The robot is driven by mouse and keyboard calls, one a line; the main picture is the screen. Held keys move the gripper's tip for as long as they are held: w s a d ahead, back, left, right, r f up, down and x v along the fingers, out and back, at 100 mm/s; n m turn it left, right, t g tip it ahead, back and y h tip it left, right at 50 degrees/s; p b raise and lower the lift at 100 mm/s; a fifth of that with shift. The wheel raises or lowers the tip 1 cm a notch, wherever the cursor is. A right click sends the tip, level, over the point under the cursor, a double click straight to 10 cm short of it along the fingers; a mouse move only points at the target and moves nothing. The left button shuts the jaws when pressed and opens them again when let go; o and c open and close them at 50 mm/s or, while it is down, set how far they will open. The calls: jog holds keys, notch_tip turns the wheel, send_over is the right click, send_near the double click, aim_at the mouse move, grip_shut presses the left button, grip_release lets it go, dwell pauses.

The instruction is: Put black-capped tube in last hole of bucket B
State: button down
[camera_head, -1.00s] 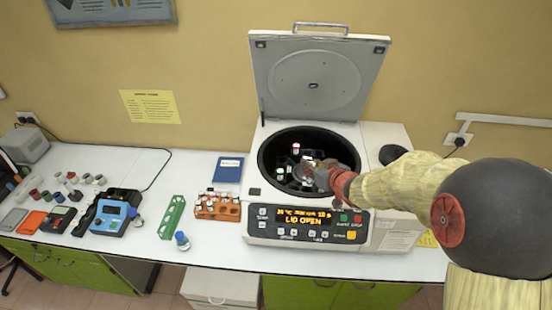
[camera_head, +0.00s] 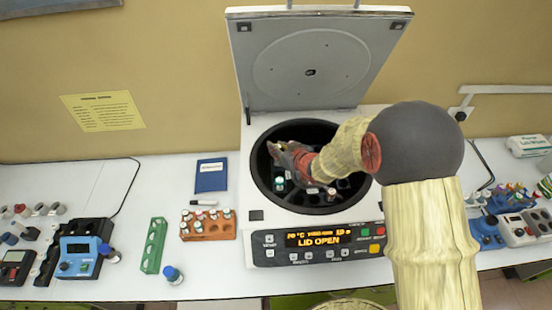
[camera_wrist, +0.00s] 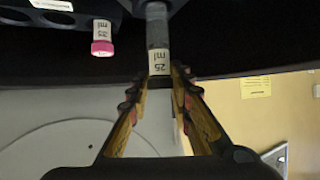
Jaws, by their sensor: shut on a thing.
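My gripper (camera_head: 276,152) is inside the open centrifuge bowl (camera_head: 262,195), at its back left in the head view. In the wrist view, my gripper (camera_wrist: 160,72) is shut on the black-capped tube (camera_wrist: 157,35), which carries a "25 ml" label. The dark cap lies between the fingers. The tube's far end meets a grey bucket (camera_wrist: 182,5) at the top edge of the wrist view; how deep it sits is cut off. A pink-capped tube (camera_wrist: 102,40) stands in a neighbouring bucket (camera_wrist: 60,18). Bucket letters are not readable.
The raised lid (camera_head: 310,70) stands behind the bowl. A teal-capped tube (camera_head: 280,184) and a white-capped tube (camera_head: 331,193) are in the rotor. An orange rack (camera_head: 207,231) and a green rack (camera_head: 153,246) stand left of the centrifuge (camera_head: 320,242).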

jog(key=shift+w+f, duration=0.1)
jog(key=shift+f, duration=2.55)
jog(key=shift+f, duration=0.1)
jog(key=c, duration=1.7)
grip_release()
jog(key=shift+o, duration=0.4)
